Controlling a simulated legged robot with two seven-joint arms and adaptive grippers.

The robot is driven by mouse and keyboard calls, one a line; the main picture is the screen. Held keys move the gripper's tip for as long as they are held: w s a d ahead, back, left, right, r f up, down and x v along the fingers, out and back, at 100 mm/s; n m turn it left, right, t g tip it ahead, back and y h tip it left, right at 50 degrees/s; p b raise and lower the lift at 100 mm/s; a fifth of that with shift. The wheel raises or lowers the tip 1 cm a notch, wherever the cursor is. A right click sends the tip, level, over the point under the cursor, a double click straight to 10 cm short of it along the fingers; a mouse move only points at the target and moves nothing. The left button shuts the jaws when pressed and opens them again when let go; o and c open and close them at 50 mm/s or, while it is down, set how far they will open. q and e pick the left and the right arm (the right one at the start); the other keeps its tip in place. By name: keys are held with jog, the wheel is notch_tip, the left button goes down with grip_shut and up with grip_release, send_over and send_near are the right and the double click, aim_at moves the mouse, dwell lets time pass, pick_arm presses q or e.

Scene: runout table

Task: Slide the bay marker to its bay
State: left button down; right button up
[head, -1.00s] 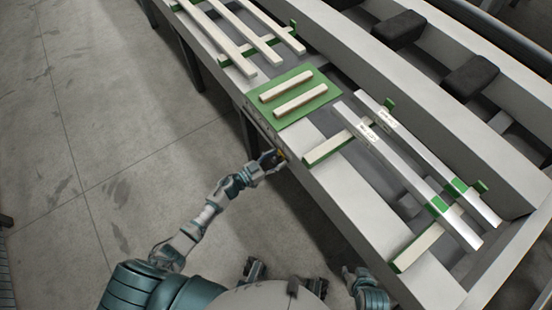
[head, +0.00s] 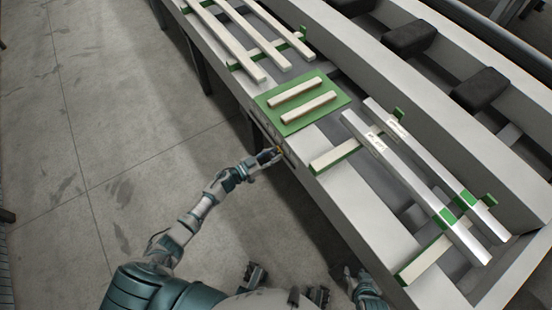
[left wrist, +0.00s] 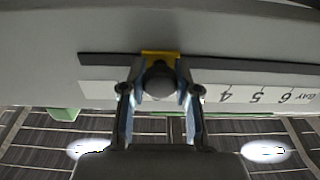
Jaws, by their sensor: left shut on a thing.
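The yellow bay marker (left wrist: 160,55) sits on the dark rail (left wrist: 105,59) along the table's front side, in the left wrist view. My left gripper (left wrist: 160,95) is shut on the knob, with a finger on each side. A pale scale strip (left wrist: 255,96) runs along the rail; upside-down "BAY", 6, 5 and 4 show right of the gripper. The gripper hides the strip at the marker. In the head view the marker (head: 279,149) is a small yellow spot. My right gripper (head: 343,273) is low in the head view, its jaws unclear.
On the runout table (head: 335,205) lie a green mat (head: 302,103) with two pale bars, long pale boards (head: 240,45) beyond it, and two long white profiles (head: 410,170) at right.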

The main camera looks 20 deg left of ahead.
pick_arm(q)
jog(key=c, duration=0.8)
grip_release()
jog(key=shift+d, duration=0.15)
jog(key=v, duration=1.2)
jog(key=shift+f, duration=0.1)
